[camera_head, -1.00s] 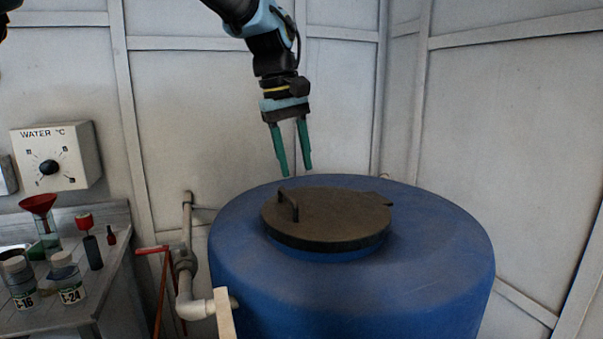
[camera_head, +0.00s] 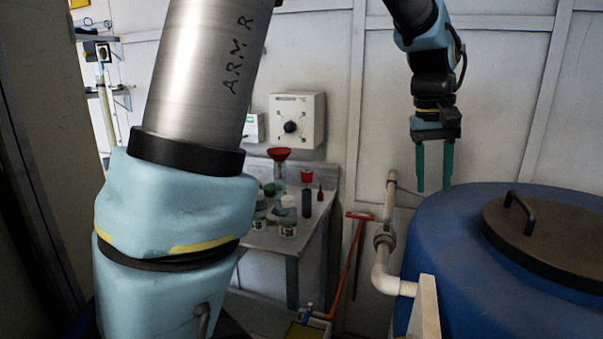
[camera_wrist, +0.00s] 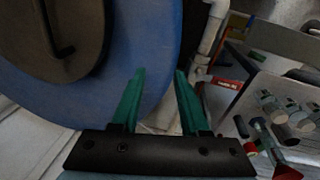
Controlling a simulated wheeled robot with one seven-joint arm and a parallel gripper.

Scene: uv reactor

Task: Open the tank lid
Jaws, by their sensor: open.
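The tank (camera_head: 450,255) is a large blue drum at the right of the head view, cut off by the frame edge. Its dark brown round lid (camera_head: 555,240) lies flat and closed on top, with an upright bar handle (camera_head: 520,212) near its left edge. My gripper (camera_head: 434,190) points down with two green fingers, open and empty, to the left of the lid and apart from it. In the wrist view, the open fingers (camera_wrist: 158,75) are beside the tank's rim, with the lid (camera_wrist: 60,50) and its handle (camera_wrist: 55,35) at upper left.
A bench (camera_head: 300,235) with bottles and a red funnel (camera_head: 279,154) stands further left. A dial box (camera_head: 297,120) hangs on the wall.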

